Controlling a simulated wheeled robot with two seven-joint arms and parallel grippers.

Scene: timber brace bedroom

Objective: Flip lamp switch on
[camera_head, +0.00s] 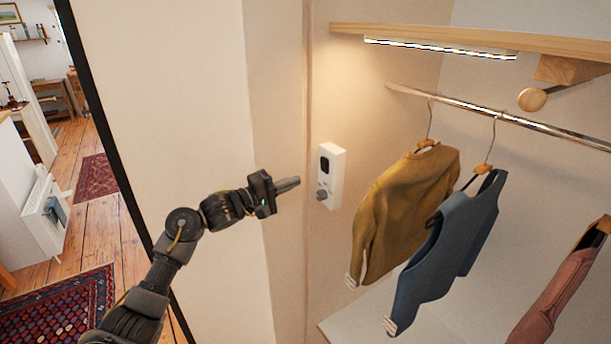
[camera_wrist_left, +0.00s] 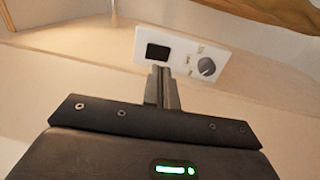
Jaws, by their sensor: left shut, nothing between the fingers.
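A white wall plate (camera_head: 334,183) is mounted on the closet's inner wall in the head view. It has a dark rocker switch (camera_head: 325,165) at the top and a round grey knob (camera_head: 321,194) below. In the left wrist view the plate shows the black switch (camera_wrist_left: 158,52) on the left and the knob (camera_wrist_left: 207,66) on the right. My left gripper (camera_head: 298,181) is shut and empty, its fingertips pointing at the plate from a little to the left. In the wrist view its fingertips (camera_wrist_left: 160,72) overlap the plate's lower edge below the switch; contact cannot be told. My right gripper is not in view.
A lit strip light (camera_head: 440,48) sits under the wooden shelf (camera_head: 480,42). A brown sweater (camera_head: 405,205), a blue vest (camera_head: 450,240) and a pink garment (camera_head: 560,295) hang from the rail (camera_head: 500,114), right of the plate. A wall edge stands left of the plate.

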